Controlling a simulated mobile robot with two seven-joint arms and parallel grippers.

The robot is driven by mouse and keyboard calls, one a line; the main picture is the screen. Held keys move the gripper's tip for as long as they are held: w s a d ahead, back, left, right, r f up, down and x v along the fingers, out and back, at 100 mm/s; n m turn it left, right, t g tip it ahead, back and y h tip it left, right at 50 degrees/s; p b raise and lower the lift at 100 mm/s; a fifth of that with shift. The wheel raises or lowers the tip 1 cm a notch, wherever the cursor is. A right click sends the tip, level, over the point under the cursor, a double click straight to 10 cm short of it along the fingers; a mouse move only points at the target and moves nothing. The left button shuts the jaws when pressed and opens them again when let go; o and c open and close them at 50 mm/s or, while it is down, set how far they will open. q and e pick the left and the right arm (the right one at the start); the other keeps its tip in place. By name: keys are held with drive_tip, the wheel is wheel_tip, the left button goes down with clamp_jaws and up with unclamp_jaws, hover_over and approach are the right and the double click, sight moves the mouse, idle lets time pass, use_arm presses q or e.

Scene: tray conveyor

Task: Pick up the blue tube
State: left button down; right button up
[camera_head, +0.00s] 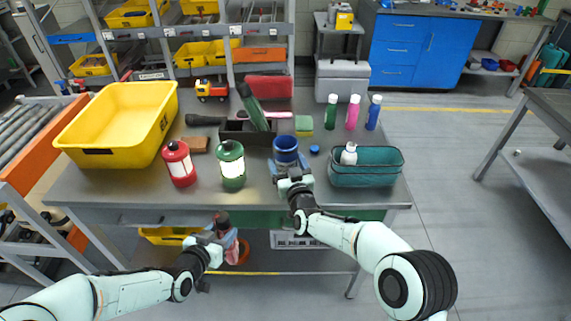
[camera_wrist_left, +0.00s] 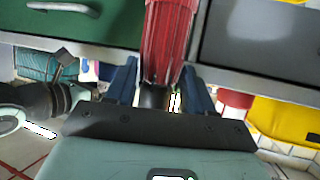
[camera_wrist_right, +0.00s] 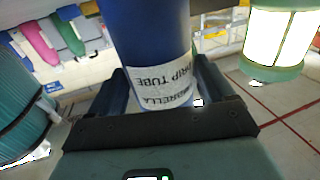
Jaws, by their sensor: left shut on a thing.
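The blue tube (camera_head: 287,144) stands upright near the table's front edge in the head view. In the right wrist view the blue tube (camera_wrist_right: 152,35) carries a white label reading "umbrella drip tube". My right gripper (camera_head: 289,170) is at its near side, and in the right wrist view my right gripper (camera_wrist_right: 160,95) has its fingers on either side of it, open, with a small gap showing at one finger. My left gripper (camera_head: 212,240) is low, in front of the table edge. In the left wrist view my left gripper (camera_wrist_left: 160,90) is shut on a red folded umbrella (camera_wrist_left: 168,40) with a dark handle.
A teal basket (camera_head: 367,176) with a white bottle is right of the tube. A green lantern (camera_head: 231,165) and a red lantern (camera_head: 179,164) stand to the left, beside a large yellow bin (camera_head: 150,135). A dark box (camera_head: 236,137) holding a green umbrella (camera_head: 252,104) is behind.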

sight(219, 224)
drive_tip(key=c, duration=0.7)
drive_tip(key=shift+o, duration=0.2)
use_arm(q)
drive_tip(key=shift+r, duration=0.1)
use_arm(e)
drive_tip(key=shift+r, duration=0.15)
